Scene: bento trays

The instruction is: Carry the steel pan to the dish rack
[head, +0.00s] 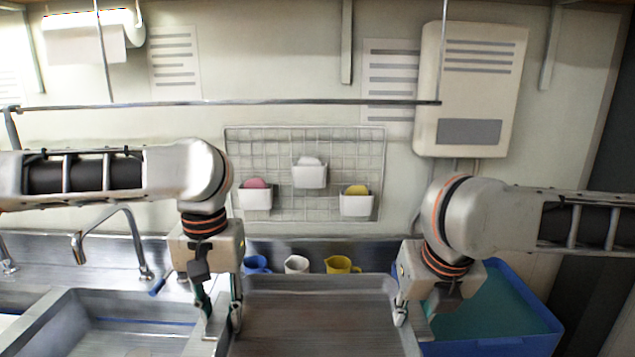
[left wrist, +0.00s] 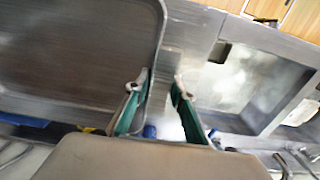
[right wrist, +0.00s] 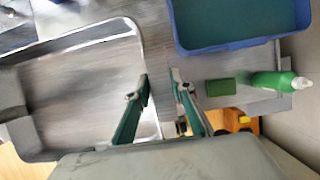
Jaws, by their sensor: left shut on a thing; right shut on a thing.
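The steel pan (head: 315,325) is a wide, shallow rectangular tray at the bottom middle of the head view, its near part cut off by the frame. My left gripper (head: 221,322) is shut on its left rim and my right gripper (head: 414,322) on its right rim. In the left wrist view, the pan (left wrist: 75,55) lies left of the rim between the fingers (left wrist: 157,87). In the right wrist view, the pan (right wrist: 80,85) also lies left of the fingers (right wrist: 160,88). I cannot make out a dish rack in these views.
A sink (head: 125,325) with a tap (head: 133,232) is at the left. Blue (head: 256,265), white (head: 296,264) and yellow (head: 340,264) mugs stand behind the pan. A blue tub (head: 545,318) is at the right. A green bottle (right wrist: 275,81) shows in the right wrist view.

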